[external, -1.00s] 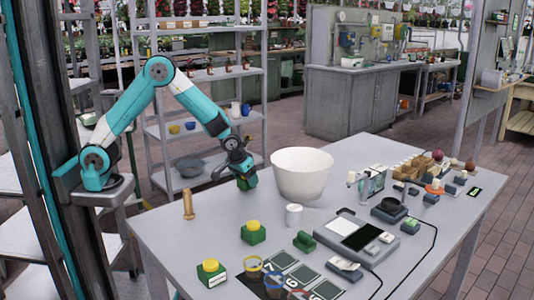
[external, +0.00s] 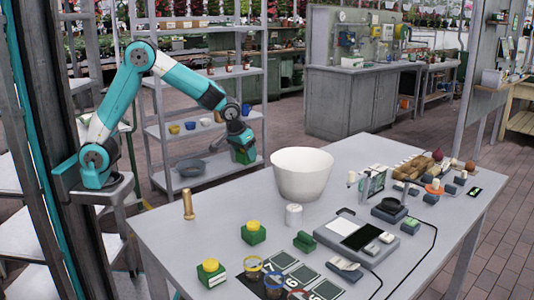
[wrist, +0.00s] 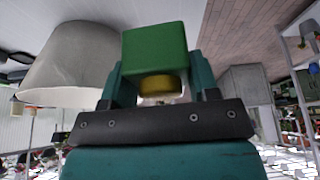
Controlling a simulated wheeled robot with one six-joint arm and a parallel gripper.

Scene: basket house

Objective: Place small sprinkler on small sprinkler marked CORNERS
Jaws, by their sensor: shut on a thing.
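My gripper (external: 240,143) is shut on a small sprinkler, a green block (external: 244,157) held in the air left of the white bowl. In the wrist view the green block (wrist: 154,50) with its yellow cap (wrist: 157,86) sits between the teal fingers. Two similar green sprinklers with yellow caps stand upright on the table. One (external: 253,234) is near the middle of the left side. The other (external: 212,276) is at the front left and has a white label on its front, too small to read. The held one is well apart from both.
A large white bowl (external: 301,174) stands close to my gripper's right; it also shows in the wrist view (wrist: 70,68). A wooden peg (external: 188,205), a white canister (external: 293,216), a green object (external: 304,241) and a grey device (external: 357,236) stand on the table. Shelving (external: 205,75) stands behind.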

